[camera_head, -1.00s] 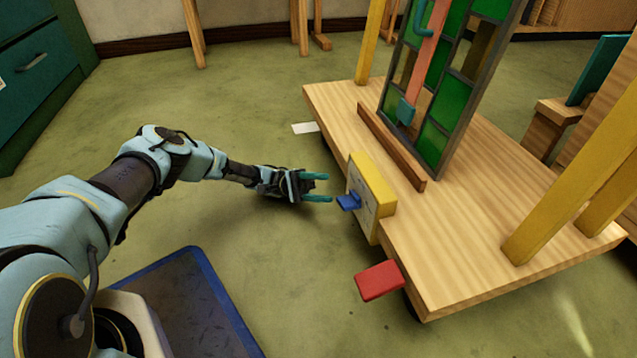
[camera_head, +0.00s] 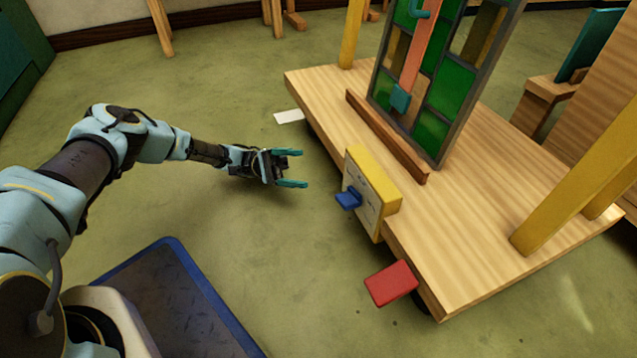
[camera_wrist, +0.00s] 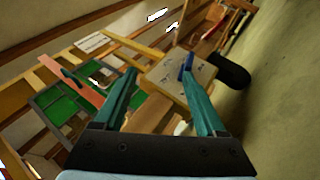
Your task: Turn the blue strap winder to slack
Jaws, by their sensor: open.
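The blue strap winder (camera_head: 348,199) is a small blue tab on the face of a yellow-edged pale block (camera_head: 372,192) at the cart's near left side. My gripper (camera_head: 302,168) is open and empty, a short way left of the winder and apart from it. In the wrist view, the winder (camera_wrist: 187,65) shows near the tip of the right finger, on the pale block's face. The leaded panel (camera_head: 452,82) with green panes stands on the cart, with a salmon-coloured strap (camera_head: 418,45) across it.
The wooden cart (camera_head: 480,235) fills the right side, with yellow posts (camera_head: 565,185) rising from it. A red block (camera_head: 391,283) juts out below the winder's block. A wooden ledge (camera_head: 388,137) runs before the panel.

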